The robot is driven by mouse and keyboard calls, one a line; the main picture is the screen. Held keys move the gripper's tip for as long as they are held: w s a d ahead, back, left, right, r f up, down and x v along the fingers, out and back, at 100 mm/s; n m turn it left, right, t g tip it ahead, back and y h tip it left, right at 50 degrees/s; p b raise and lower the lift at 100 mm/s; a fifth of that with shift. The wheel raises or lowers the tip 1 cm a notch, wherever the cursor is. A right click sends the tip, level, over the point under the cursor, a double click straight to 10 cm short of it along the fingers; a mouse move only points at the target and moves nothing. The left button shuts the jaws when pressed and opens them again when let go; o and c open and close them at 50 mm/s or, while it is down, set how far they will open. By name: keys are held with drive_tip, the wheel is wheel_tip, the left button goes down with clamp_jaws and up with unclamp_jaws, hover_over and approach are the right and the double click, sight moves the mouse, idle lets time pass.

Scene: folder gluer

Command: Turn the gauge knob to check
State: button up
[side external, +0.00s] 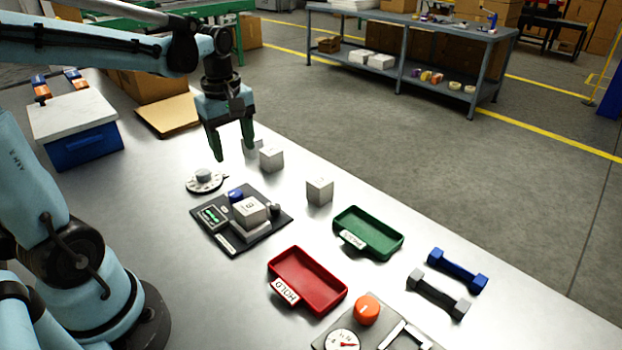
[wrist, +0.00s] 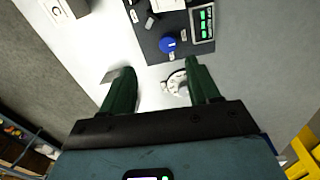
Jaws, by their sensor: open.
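A round white dial with a grey knob (side external: 204,176) lies on the metal table, left of a dark plate (side external: 262,236). The dial (wrist: 172,84) is partly hidden by the right finger in the wrist view. The plate carries a blue knob (side external: 236,194), also seen in the wrist view (wrist: 168,44), a lit green display (side external: 212,216) and a marked white cube (side external: 249,210). I cannot tell by label which knob is the gauge knob. My gripper (side external: 233,151) points down with green fingers apart, empty, above the table beyond the dial. In the wrist view its fingers (wrist: 160,68) are wide open.
White cubes (side external: 271,159) (side external: 319,191) stand right of my gripper. A red HOLD tray (side external: 318,268), a green tray (side external: 380,222), dumbbell-shaped pieces (side external: 457,271) and an orange button (side external: 366,310) lie nearer right. A blue box with white lid (side external: 86,149) stands left.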

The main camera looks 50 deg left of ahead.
sight(235, 193)
drive_tip(key=shift+s+a+f+n+g, duration=0.15)
drive_tip(key=shift+a+f+n, duration=0.25)
drive_tip(key=shift+f, duration=1.7)
drive_tip(key=shift+w+a+f+n+g, duration=0.1)
drive_tip(key=shift+a+f+n+g, duration=0.35)
drive_tip(key=shift+f, duration=1.65)
drive_tip(key=shift+s+a+f+n, duration=0.15)
drive_tip(key=shift+f+n, duration=0.4)
drive_tip(key=shift+f, duration=1.55)
drive_tip(key=shift+w, duration=0.1)
drive_tip(key=shift+c, duration=0.2)
drive_tip(key=c, duration=1)
